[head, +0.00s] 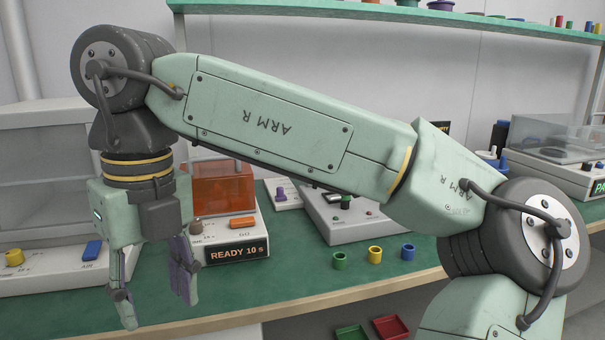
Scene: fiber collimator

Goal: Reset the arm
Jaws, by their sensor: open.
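My arm (285,125) spans the picture from the lower right up and over to the left, with its elbow at the right and its wrist bent down at the left. My gripper (157,300) hangs from the wrist, pointing down in front of the bench's left part. Its two fingers are apart, with nothing between them. The green bench top (330,268) shows behind and below the fingers. The arm hides part of the bench equipment behind it.
A device with an orange cover (223,188) and a "READY 10 s" display stands right of my gripper. Green (340,261), yellow (375,254) and blue (408,252) rings stand near the bench's front edge. Green (352,333) and red (391,327) trays lie below. A shelf (480,22) runs above.

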